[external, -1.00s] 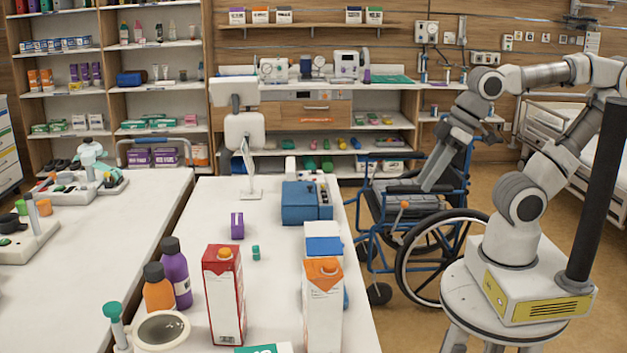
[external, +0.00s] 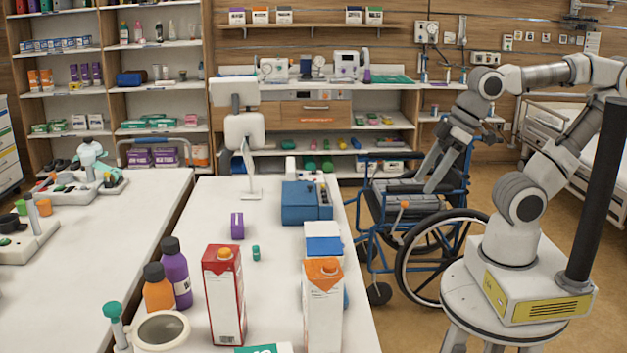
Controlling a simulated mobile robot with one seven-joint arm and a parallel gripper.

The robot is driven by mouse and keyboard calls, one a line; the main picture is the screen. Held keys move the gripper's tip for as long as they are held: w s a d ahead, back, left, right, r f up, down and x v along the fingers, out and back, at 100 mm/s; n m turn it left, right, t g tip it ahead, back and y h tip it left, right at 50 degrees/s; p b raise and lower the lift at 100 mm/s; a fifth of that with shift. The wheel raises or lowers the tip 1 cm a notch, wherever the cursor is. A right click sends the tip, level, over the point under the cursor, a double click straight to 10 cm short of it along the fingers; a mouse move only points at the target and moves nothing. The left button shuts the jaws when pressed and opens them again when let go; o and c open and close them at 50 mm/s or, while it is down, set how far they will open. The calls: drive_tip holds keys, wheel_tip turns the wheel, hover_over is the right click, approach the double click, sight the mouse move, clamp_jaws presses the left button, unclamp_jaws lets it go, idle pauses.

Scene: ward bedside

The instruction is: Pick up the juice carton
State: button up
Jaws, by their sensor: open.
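Two tall cartons with orange caps stand upright near the front of the white table. One is red and white (external: 224,297). The other is white with an orange top (external: 322,310). I cannot read which one is the juice carton. My gripper (external: 431,187) hangs at the end of my arm on the right, pointing down in front of the wheelchair in the picture. It is open and empty, well away from both cartons. Its fingers are small and hard to make out against the wheelchair.
A purple bottle (external: 175,275) and an orange bottle (external: 158,292) stand left of the red carton. A blue and white box (external: 323,246) is close behind the orange-topped carton. A blue case (external: 300,203) sits farther back. The wheelchair (external: 430,235) stands between table and my base.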

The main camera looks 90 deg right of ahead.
drive_tip(key=o, duration=0.4)
drive_tip(key=shift+c, duration=0.2)
drive_tip(key=w+a+r+n+g+p, duration=0.1)
drive_tip(key=w+a+r+n+p, duration=0.1)
drive_tip(key=w+r+n+p, duration=0.25)
drive_tip(key=n+g+p, duration=0.5)
drive_tip(key=n, duration=1)
hover_over(323, 268)
drive_tip(key=d, duration=0.1)
wheel_tip(323, 268, down, 3)
wheel_tip(323, 268, down, 12)
drive_tip(key=shift+r, duration=0.1)
drive_tip(key=shift+d+f+p, duration=0.2)
drive_tip(key=shift+f+p, duration=0.4)
drive_tip(key=shift+f, duration=2.1)
